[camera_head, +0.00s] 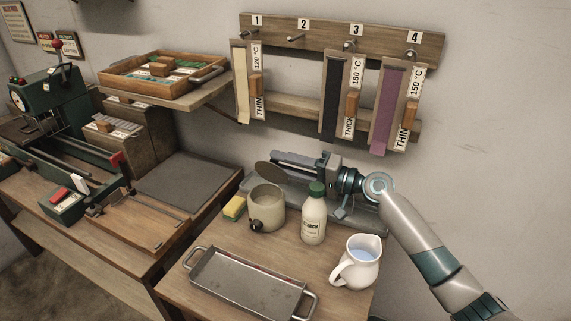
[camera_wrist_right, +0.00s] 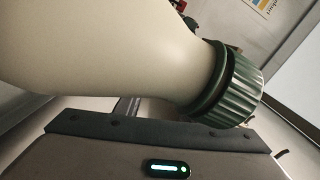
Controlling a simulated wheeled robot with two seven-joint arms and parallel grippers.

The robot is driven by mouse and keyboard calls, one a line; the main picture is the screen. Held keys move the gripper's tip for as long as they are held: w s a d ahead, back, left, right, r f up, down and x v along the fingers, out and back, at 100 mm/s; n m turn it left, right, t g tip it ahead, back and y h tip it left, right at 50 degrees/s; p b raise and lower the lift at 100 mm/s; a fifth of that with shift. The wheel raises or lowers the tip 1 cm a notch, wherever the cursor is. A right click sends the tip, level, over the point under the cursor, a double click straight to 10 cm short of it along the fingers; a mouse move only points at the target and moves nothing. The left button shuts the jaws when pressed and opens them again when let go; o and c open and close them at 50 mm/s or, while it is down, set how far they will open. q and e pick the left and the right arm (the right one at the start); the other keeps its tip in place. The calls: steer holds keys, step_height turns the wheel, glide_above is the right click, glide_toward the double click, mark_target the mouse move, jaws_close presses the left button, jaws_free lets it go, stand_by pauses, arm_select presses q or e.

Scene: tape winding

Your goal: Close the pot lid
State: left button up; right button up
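The pot (camera_head: 266,210) is a squat beige vessel with a dark spout or tap low at its front. It stands on the small wooden table. Its round brown lid (camera_head: 268,174) is tilted up at the pot's back rim, so the pot is open. My right gripper (camera_head: 279,162) reaches left behind the bottle, its tips close to the lid's upper right side. I cannot tell whether they touch it. The finger gap is unclear, and the bottle hides much of the right wrist view. My left gripper is out of view.
A cream bottle with a green cap (camera_head: 313,218) stands right of the pot, close to my right wrist; it fills the right wrist view (camera_wrist_right: 120,50). A yellow-green sponge (camera_head: 234,208), a white jug (camera_head: 357,265) and a metal tray (camera_head: 246,284) surround the pot.

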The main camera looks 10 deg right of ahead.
steer(key=shift+d, duration=0.1)
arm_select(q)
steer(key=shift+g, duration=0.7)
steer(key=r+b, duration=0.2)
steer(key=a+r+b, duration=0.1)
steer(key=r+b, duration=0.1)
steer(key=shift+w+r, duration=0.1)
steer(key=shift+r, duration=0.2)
arm_select(e)
steer(key=v, duration=1.7)
steer(key=shift+s, duration=0.15)
